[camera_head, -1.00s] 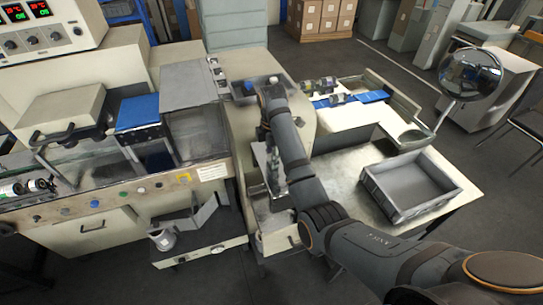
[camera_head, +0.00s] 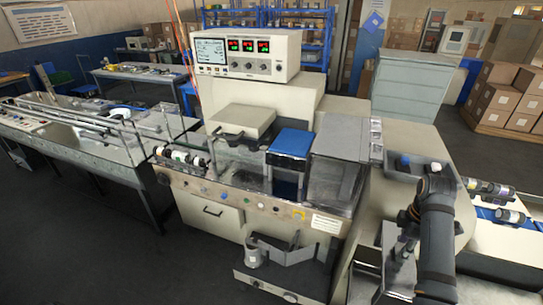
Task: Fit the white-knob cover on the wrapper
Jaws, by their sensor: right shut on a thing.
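The wrapper (camera_head: 185,188) is the long cream machine across the middle, with a row of buttons along its front and a blue lid (camera_head: 292,141) on top. My right gripper (camera_head: 397,262) hangs low at the right end of the machine, below my dark forearm. It is shut on a grey metal piece (camera_head: 388,243), which seems to be the cover. Its white knob is not distinguishable, and the fingers are small and partly hidden. My left gripper is not in view.
A grey tray (camera_head: 391,173) with a blue knob (camera_head: 405,159) sits on the machine's right end. A control box (camera_head: 245,53) with red and green displays stands on top. An open drawer (camera_head: 275,285) juts out below the front.

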